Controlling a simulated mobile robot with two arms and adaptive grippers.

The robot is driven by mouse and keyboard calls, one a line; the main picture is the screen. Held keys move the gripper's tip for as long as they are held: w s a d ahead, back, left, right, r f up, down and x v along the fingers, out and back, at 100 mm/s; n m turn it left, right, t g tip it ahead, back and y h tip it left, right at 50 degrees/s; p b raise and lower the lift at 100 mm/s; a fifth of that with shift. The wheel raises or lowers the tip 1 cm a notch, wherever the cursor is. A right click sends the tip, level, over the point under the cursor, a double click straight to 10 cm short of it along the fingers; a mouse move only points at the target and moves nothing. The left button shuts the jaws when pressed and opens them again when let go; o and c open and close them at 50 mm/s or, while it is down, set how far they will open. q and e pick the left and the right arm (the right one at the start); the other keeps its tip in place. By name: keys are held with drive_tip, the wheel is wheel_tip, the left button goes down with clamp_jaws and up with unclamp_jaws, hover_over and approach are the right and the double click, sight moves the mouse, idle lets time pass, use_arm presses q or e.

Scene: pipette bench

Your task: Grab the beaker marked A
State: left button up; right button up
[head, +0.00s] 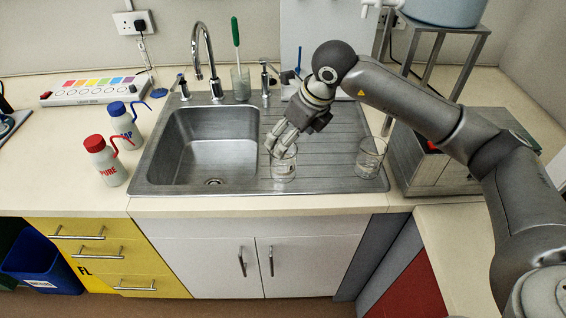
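A clear glass beaker (284,169) stands on the steel sink's drainboard, just right of the basin. A second clear beaker (370,158) stands farther right on the same drainboard. I cannot read a letter on either one. My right gripper (278,150) points down at the rim of the beaker by the basin, and its fingertips overlap that rim in the picture. I cannot tell whether the fingers touch the glass or how far apart they are. My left gripper is not in view.
A steel sink (212,150) with a tap (205,58) lies left of the gripper. A glass with a green brush (240,83) stands behind it. Red-topped (105,160) and blue-topped (124,124) wash bottles stand left.

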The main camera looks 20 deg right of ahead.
drive_tip(key=p+x, duration=0.3)
drive_tip(key=x, duration=0.6)
drive_tip(key=shift+a+f, duration=0.1)
drive_tip(key=shift+f, duration=0.2)
drive_tip(key=shift+w+f, duration=0.1)
drive_tip(key=shift+f, duration=0.2)
drive_tip(key=c, duration=1.1)
drive_tip(key=shift+r, duration=0.15)
drive_tip(key=shift+c, duration=0.2)
